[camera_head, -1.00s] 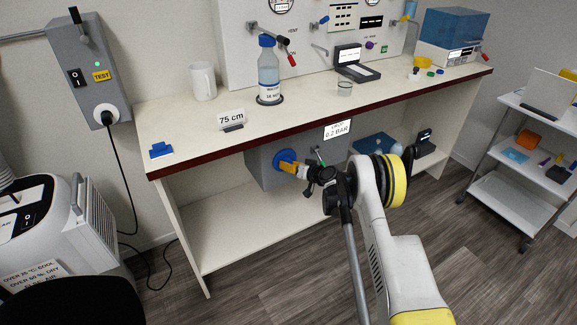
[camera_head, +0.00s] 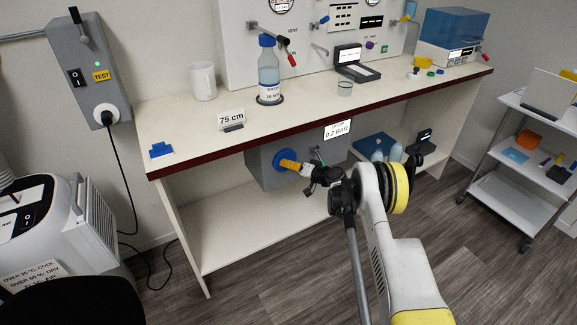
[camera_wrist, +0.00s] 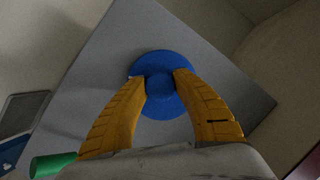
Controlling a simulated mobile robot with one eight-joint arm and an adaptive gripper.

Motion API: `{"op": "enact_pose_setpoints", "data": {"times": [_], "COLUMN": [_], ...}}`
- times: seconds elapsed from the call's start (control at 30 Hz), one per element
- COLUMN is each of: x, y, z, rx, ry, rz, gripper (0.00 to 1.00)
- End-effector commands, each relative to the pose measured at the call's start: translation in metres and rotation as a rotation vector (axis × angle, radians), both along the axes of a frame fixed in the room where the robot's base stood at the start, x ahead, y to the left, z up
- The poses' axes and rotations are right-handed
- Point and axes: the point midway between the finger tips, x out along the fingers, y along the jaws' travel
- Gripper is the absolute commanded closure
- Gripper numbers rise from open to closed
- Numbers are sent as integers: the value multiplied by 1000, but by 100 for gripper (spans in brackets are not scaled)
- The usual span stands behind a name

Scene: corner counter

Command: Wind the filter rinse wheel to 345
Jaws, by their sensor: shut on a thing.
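The blue wheel (camera_head: 281,158) is on the front of a grey box (camera_head: 262,172) under the counter. In the wrist view the wheel (camera_wrist: 158,58) is a round blue disc with a raised blue hub (camera_wrist: 160,88). My gripper (camera_head: 289,165) reaches it from the right, with its yellow fingers at the wheel. In the wrist view my gripper (camera_wrist: 160,82) has one finger on each side of the hub and is shut on it. No pointer or scale on the wheel can be read.
A label reading 0.2 BAR (camera_head: 337,130) hangs at the counter edge above the box. A green part (camera_wrist: 53,164) shows at lower left in the wrist view. A blue tray (camera_head: 375,144) with bottles stands on the lower shelf to the right.

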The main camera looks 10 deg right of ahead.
Motion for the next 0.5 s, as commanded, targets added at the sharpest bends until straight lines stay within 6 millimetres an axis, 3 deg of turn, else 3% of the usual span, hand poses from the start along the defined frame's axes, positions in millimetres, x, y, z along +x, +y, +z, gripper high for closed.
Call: {"op": "enact_pose_setpoints", "data": {"times": [0.07,0.1,0.17,0.5], "x": [1,1,1,-1], "y": [1,1,1,-1], "z": [1,1,1,1], "rx": [2,2,1,0], "ry": [-1,-1,-1,0], "rz": [0,0,0,0], "gripper": [97,64,45,43]}}
